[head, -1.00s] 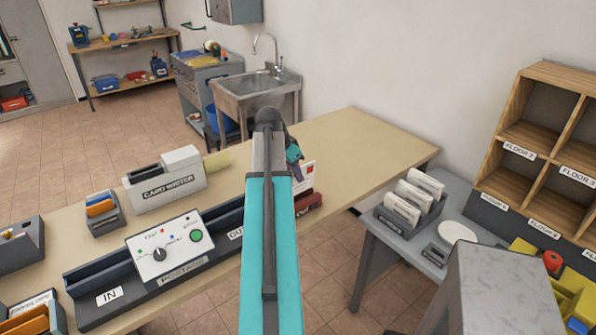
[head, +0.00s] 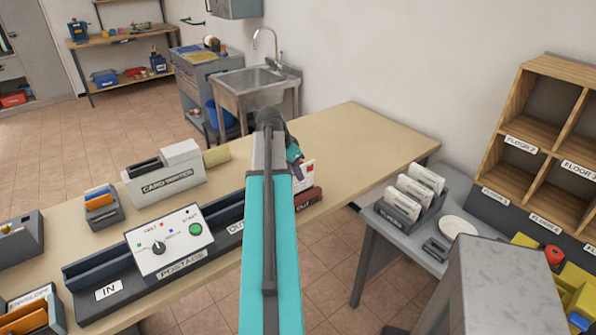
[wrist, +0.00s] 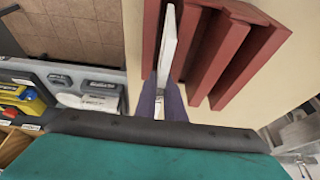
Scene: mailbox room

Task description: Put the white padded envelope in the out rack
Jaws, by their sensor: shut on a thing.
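The white padded envelope (wrist: 169,45) is seen edge-on in the wrist view, between my gripper's purple fingers (wrist: 166,98). My gripper is shut on it. The envelope stands between the leftmost red walls of the out rack (wrist: 232,60); whether it touches the rack's floor is hidden. In the head view the envelope (head: 306,176) shows upright, with a red mark, just above the dark red out rack (head: 309,200). My arm hides part of both, and my gripper (head: 296,168) is partly hidden there.
The postage machine (head: 165,243) and card writer (head: 165,175) stand left of my arm on the beige table (head: 375,150). The table is clear behind the rack. A grey side table (head: 375,235) with a white-card holder (head: 410,205) stands to the right, across a floor gap.

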